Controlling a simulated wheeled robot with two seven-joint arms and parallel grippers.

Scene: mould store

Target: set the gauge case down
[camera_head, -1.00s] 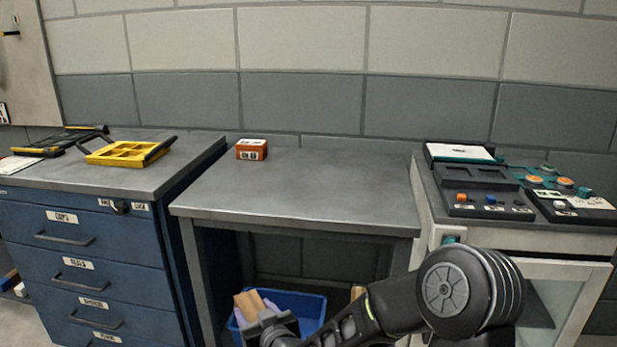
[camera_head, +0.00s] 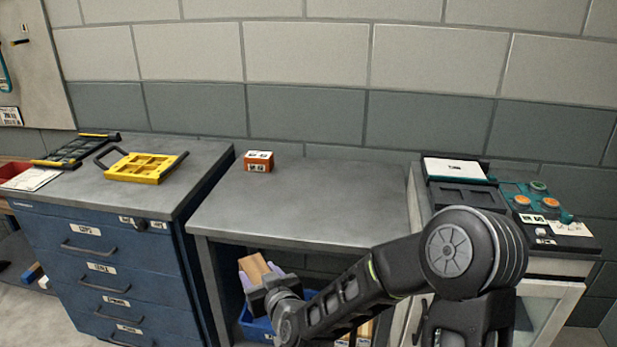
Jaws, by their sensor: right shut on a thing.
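The gauge case (camera_head: 254,269) appears to be the tan, wood-coloured block at the end of my right arm. My right gripper (camera_head: 257,273) is shut on it, with pale lavender finger surfaces showing at its sides. The case is in front of the grey table (camera_head: 320,205), below the level of its top and near its front left. Only part of the case shows; the gripper body hides its lower part. My left gripper is not in view.
A small orange box (camera_head: 259,162) with white labels stands at the table's back left. The rest of the tabletop is clear. A blue bin (camera_head: 256,328) sits underneath. A blue drawer cabinet (camera_head: 100,260) stands left, carrying a yellow tray (camera_head: 145,167). A panel-topped cabinet (camera_head: 545,268) stands right.

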